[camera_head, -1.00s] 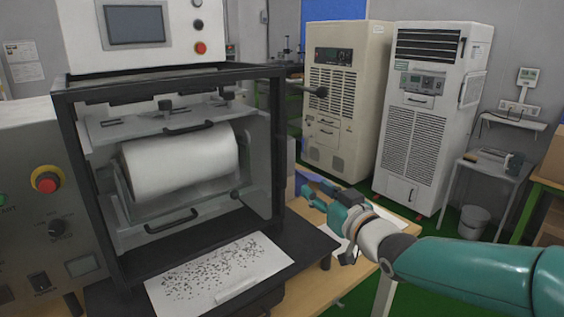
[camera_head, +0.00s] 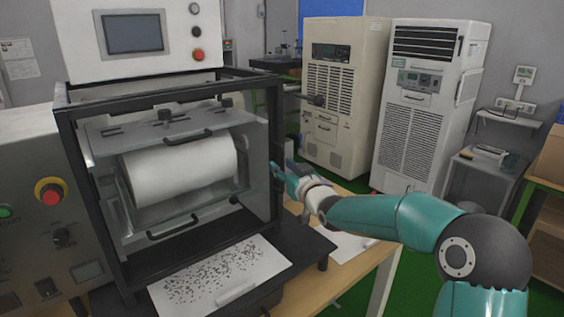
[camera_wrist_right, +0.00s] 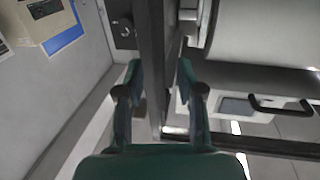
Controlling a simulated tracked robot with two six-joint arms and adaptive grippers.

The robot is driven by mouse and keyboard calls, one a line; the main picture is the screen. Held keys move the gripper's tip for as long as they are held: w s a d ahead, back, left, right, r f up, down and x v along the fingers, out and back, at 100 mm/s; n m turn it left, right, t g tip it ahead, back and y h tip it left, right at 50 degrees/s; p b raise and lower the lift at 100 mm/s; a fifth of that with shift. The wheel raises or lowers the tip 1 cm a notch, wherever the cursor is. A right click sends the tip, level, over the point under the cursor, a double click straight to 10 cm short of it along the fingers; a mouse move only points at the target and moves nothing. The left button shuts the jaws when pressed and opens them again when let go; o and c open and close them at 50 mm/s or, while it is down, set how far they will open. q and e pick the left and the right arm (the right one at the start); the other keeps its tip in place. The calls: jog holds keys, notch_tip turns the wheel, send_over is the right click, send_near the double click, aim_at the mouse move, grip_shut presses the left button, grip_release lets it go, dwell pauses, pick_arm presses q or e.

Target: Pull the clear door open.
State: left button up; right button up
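The machine's black frame (camera_head: 150,88) surrounds a white roll (camera_head: 180,170). Clear panels with black handles, an upper one (camera_head: 188,137) and a lower one (camera_head: 172,226), sit around the roll. Which clear panel is the door, and whether it is ajar, I cannot tell. My right gripper (camera_head: 277,174) is beside the frame's right side. In the right wrist view, my right gripper (camera_wrist_right: 160,75) has its fingers apart, with a dark upright bar (camera_wrist_right: 152,50) between them in the picture. Contact is unclear. A black handle (camera_wrist_right: 280,105) shows to the right there. My left gripper is out of view.
A speckled white sheet (camera_head: 225,275) lies below the machine's front. A control panel with a red button (camera_head: 49,192) is at left. Two tall cabinets (camera_head: 345,90) (camera_head: 430,100) stand behind.

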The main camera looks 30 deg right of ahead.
jog(key=shift+w+d, duration=0.1)
jog(key=shift+w, duration=0.4)
grip_shut()
